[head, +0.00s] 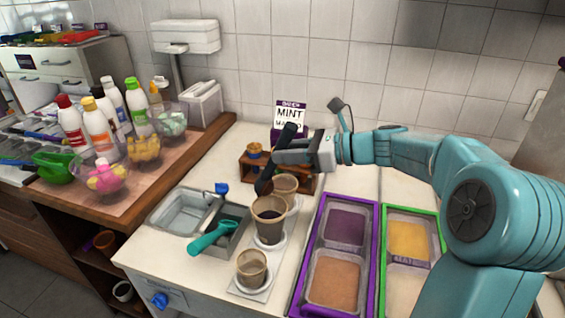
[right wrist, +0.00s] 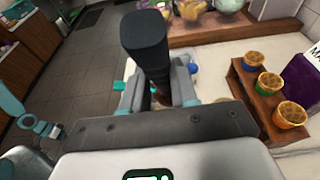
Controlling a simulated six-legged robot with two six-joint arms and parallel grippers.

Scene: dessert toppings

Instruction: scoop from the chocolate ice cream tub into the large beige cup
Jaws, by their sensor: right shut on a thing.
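My right gripper (head: 290,155) is shut on a dark-handled scoop (head: 289,134). The handle stands up above the jaws and also shows in the right wrist view (right wrist: 148,50); the scoop's dark lower end points down beside the cups, its contents unclear. The large beige cup (head: 269,207) stands below it on a white stand, with dark stuff visible inside. Smaller beige cups stand behind (head: 286,184) and in front (head: 251,263). The brown ice cream tub (head: 335,280), seemingly the chocolate one, sits at the front of a purple-framed holder.
A purple-brown tub (head: 345,228) and a yellow tub (head: 408,240) are near the brown one. A teal scoop (head: 213,236) lies across a metal basin left of the cups.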

